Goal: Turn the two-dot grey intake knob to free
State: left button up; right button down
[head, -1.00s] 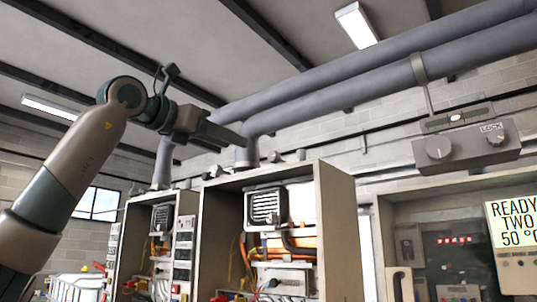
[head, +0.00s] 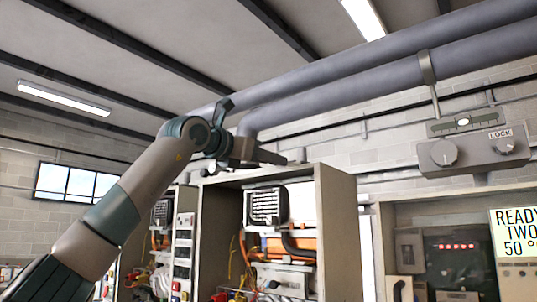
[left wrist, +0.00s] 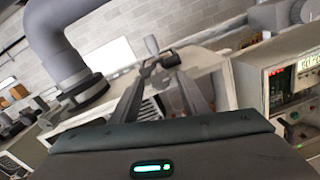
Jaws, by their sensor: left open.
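A grey control box (head: 472,155) hangs under the pipes at the right of the head view. It carries a round grey knob (head: 444,153) on its left and a smaller knob (head: 505,145) beside the word LOCK. The dots on the knobs are too small to make out. My left gripper (head: 292,159) is at the top of the middle cabinet, well left of the box, and apart from both knobs. In the left wrist view its fingers (left wrist: 165,76) are spread and empty, with a grey box (left wrist: 275,18) at the upper right. My right gripper is not in view.
Open cabinets (head: 336,220) with heaters and wiring stand below. A panel at the right has a display (head: 515,228) reading READY TWO 50 °C. Thick grey pipes (head: 380,85) run overhead above the box. The wall between my gripper and the box looks clear.

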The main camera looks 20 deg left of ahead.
pick_arm(q)
grip_shut()
pick_arm(e)
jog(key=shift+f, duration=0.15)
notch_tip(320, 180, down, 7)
jog(key=b, duration=0.8)
pick_arm(q)
jog(key=shift+s+d+r+n+t+b, duration=0.15)
jog(key=shift+n+b, duration=0.15)
jog(key=shift+n, duration=2.55)
jog(key=shift+w+f+n+t+b, duration=0.1)
jog(key=shift+n+b, duration=0.25)
jog(key=shift+n, duration=2.55)
jog(key=shift+s+d+r+n+t+b, duration=0.15)
jog(key=shift+n+b, duration=0.15)
jog(key=shift+n, duration=2.55)
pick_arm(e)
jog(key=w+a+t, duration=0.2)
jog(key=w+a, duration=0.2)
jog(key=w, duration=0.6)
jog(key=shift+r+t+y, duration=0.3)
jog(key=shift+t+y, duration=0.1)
pick_arm(q)
jog(key=shift+w, duration=0.1)
